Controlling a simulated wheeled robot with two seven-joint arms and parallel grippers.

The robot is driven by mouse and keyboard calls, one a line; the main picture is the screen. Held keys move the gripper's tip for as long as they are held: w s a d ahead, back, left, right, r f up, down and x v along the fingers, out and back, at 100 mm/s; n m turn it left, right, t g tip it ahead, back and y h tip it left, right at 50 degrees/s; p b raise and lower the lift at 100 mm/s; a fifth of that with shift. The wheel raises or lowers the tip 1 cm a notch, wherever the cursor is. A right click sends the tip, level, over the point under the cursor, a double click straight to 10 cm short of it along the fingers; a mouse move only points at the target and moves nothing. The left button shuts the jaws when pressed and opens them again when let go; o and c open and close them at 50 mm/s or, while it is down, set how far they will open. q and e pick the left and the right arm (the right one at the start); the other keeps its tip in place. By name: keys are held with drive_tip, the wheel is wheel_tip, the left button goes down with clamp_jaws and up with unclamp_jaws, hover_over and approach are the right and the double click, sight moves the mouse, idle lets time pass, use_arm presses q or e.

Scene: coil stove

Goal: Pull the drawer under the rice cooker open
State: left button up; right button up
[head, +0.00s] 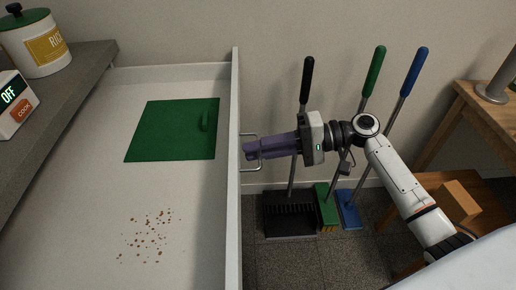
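The drawer (234,220) is pulled far out from under the grey counter at the left, and its inside shows. A thin metal handle (251,170) stands out from its front wall. My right gripper (251,150), with purple fingers, is at the middle of this handle and looks shut on it; the underside of the grip is hidden. The rice cooker (14,105), a white box with an OFF display and a COOK button, stands on the counter at the left edge, partly cut off. My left gripper is not in view.
A green board with a small grip (170,130) and brown crumbs (150,235) lie in the drawer. A rice canister (36,43) stands on the counter (62,72). Several long-handled cleaning tools (325,205) lean on the wall behind my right arm. A wooden table (490,110) is at right.

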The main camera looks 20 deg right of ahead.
drive_tip(key=shift+o, duration=0.9)
drive_tip(key=v, duration=1)
drive_tip(key=shift+d, duration=0.15)
drive_tip(key=shift+s, duration=0.1)
